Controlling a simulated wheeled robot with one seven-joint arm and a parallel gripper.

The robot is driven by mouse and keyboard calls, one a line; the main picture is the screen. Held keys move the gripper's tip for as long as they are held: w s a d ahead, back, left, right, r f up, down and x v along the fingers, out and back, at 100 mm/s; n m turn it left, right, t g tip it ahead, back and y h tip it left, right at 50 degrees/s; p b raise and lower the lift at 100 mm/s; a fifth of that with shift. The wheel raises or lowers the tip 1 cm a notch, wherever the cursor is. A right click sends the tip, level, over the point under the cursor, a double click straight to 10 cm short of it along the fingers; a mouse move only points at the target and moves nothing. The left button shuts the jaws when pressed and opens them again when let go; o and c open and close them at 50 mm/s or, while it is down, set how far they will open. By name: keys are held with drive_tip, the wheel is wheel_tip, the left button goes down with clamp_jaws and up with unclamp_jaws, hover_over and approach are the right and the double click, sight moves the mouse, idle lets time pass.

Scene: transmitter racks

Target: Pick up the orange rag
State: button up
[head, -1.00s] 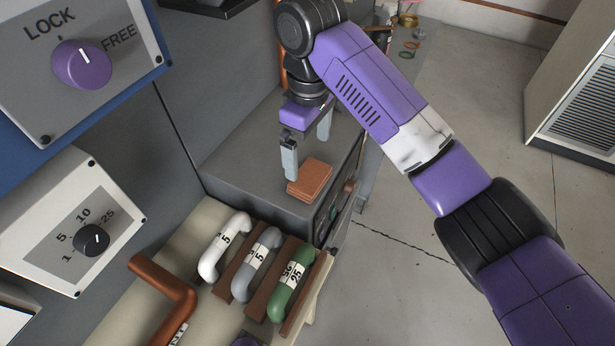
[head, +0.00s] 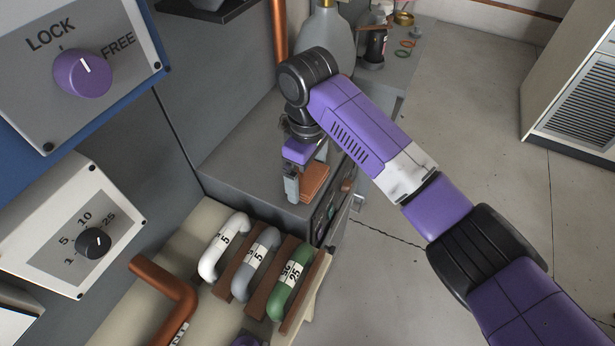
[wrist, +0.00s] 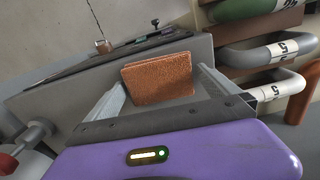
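The orange rag (head: 314,182) is a small folded brown-orange pad on top of the grey box (head: 245,175). My gripper (head: 306,188) is lowered over the box, with one finger at the rag's left side; the other finger is mostly hidden in the head view. In the wrist view the rag (wrist: 158,78) shows between the two spread fingers, near their tips. The gripper (wrist: 160,85) looks open, and I cannot tell whether either finger touches the rag.
White, grey and green handles (head: 290,283) stand in front of the box. A copper pipe (head: 165,290) lies at lower left. A grey bottle (head: 325,40) and small items stand on the bench behind. Knob panels (head: 80,75) are on the left.

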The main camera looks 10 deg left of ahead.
sight(308, 175)
drive_tip(key=c, duration=1)
drive_tip(key=shift+r, duration=0.1)
wheel_tip(308, 175, up, 20)
drive_tip(key=shift+p, duration=0.45)
drive_tip(key=o, duration=0.8)
drive_tip(key=c, duration=0.6)
